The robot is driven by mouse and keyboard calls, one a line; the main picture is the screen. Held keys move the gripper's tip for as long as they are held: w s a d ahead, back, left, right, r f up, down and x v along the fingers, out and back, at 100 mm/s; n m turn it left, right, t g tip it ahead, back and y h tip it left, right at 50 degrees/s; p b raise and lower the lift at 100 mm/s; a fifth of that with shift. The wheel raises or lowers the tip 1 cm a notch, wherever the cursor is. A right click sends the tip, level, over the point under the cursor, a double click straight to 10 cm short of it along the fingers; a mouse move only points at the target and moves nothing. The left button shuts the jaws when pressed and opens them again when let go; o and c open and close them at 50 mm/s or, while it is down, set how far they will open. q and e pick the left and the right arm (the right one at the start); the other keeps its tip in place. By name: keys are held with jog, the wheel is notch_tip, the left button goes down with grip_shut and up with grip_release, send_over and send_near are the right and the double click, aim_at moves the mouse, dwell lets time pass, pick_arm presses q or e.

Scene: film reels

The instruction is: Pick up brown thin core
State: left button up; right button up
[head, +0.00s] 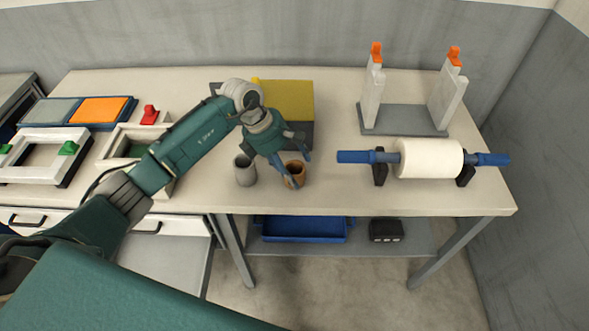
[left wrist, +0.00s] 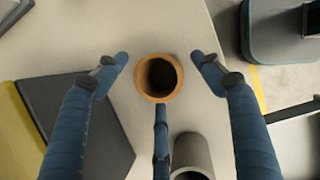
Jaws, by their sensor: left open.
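The brown thin core (head: 297,170) stands upright on the table near its front edge, an open-topped tube. My left gripper (head: 293,168) is over it, pointing down, with its blue fingers spread. In the left wrist view the brown core (left wrist: 158,79) lies between the spread fingertips of my left gripper (left wrist: 160,62), with gaps to the left and right fingers. The middle finger reaches up to its near rim; I cannot tell whether it touches. My right gripper is not in view.
A grey core (head: 245,173) stands close to the left of the brown one. Behind is a dark block with a yellow top (head: 292,98). A white roll (head: 428,158) on a blue rod lies right, before a two-post stand (head: 405,119). White frames (head: 40,158) are left.

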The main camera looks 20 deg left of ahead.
pick_arm(q)
jog(key=shift+w+d+f, duration=0.1)
jog(key=shift+d+f, duration=0.15)
jog(key=shift+f, duration=0.15)
jog(key=shift+d+f, duration=0.1)
jog(key=shift+f, duration=0.35)
jog(key=shift+w, duration=0.1)
jog(key=shift+c, duration=0.3)
jog(key=c, duration=1)
jog(key=shift+o, duration=0.2)
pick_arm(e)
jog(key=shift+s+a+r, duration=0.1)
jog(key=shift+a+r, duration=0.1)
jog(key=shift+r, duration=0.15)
